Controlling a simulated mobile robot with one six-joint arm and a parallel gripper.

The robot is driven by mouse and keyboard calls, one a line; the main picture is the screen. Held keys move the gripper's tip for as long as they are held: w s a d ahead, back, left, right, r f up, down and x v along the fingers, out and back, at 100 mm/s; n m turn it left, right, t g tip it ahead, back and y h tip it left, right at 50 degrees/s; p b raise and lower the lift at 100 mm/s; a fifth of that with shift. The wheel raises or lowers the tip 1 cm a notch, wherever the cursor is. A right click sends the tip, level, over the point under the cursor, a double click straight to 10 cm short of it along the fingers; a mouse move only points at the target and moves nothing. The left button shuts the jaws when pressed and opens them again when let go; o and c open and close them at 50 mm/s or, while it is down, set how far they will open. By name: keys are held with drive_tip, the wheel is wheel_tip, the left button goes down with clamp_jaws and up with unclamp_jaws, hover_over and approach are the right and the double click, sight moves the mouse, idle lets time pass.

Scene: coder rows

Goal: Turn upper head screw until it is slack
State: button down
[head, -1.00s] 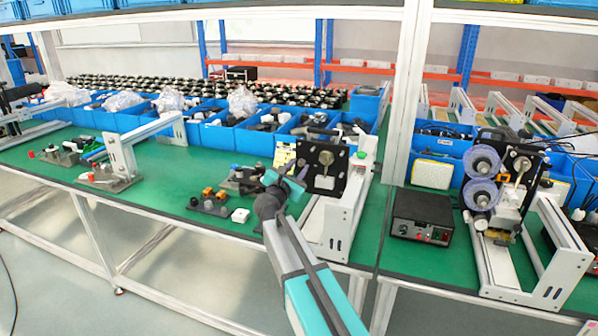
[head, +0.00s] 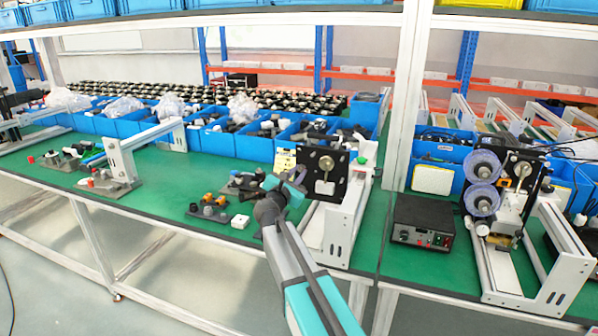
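A coder with a square black plate (head: 326,174) stands on a white frame (head: 342,222) at the middle of the bench. Which part is the upper head screw is too small to tell. My gripper (head: 286,184), with teal parts, is in front of the plate's left side in the picture. I see it from behind, so the finger gap and any contact with the coder are unclear. A second coder with purple reels (head: 483,181) stands at the right, away from my gripper.
A black control box (head: 423,220) sits between the coders. Blue bins (head: 238,142) line the back. A white upright post (head: 408,95) rises right of the middle coder. The green bench top (head: 160,200) is partly clear.

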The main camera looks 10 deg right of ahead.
drive_tip(key=shift+r+p, duration=0.1)
drive_tip(key=shift+p, duration=0.35)
drive_tip(key=shift+n+p, duration=0.7)
drive_tip(key=n+p, duration=0.2)
drive_tip(key=p, duration=0.1)
drive_tip(key=c, duration=1.8)
unclamp_jaws()
drive_tip(key=shift+n, duration=0.3)
drive_tip(key=shift+v, duration=2.55)
